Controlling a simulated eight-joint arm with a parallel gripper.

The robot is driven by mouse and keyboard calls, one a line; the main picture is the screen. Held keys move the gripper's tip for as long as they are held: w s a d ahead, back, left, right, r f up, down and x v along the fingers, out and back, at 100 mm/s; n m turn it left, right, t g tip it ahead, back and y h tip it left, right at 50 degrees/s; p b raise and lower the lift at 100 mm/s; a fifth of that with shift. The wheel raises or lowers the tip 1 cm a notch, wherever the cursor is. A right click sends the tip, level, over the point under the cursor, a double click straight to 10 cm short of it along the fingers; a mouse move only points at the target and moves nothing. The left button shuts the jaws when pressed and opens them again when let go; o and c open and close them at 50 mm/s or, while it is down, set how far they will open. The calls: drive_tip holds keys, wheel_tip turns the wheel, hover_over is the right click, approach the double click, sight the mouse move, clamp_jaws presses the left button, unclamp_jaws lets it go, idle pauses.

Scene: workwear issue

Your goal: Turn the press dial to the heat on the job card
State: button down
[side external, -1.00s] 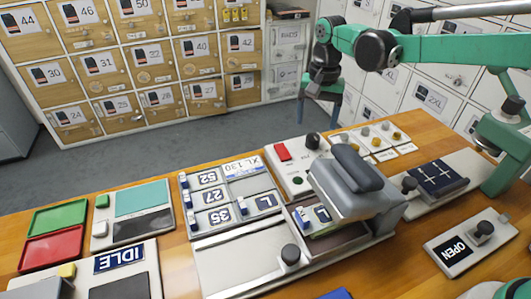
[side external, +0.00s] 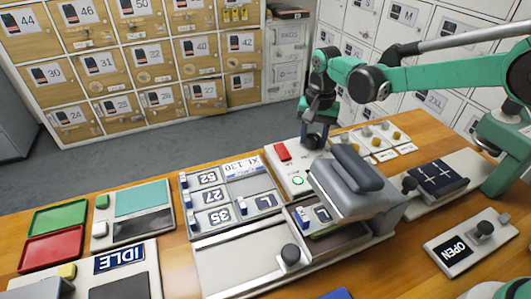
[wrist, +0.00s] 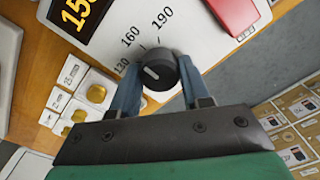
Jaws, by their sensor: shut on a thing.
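The press dial is a dark round knob (wrist: 157,72) with a white pointer mark, beside a scale printed 130, 160 and 190 in the wrist view. My gripper (wrist: 159,78) is shut on it, one blue finger on each side. The exact pointer reading is hard to tell. A black display (wrist: 80,14) with yellow digits starting 15 is partly cut off. In the side view my gripper (side external: 315,138) is down at the dial on the white control panel (side external: 278,168). The job card (side external: 243,166) appears to read XL 130.
The grey press head (side external: 347,180) stands raised just in front of the panel. Several small yellow and grey knobs (side external: 382,137) stand to the right.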

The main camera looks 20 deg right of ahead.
sight(313, 135)
drive_tip(key=shift+n, duration=0.4)
drive_tip(key=n, duration=0.3)
drive_tip(key=shift+n, duration=2.6)
drive_tip(key=shift+c, duration=2.1)
unclamp_jaws()
drive_tip(key=shift+r, duration=2.85)
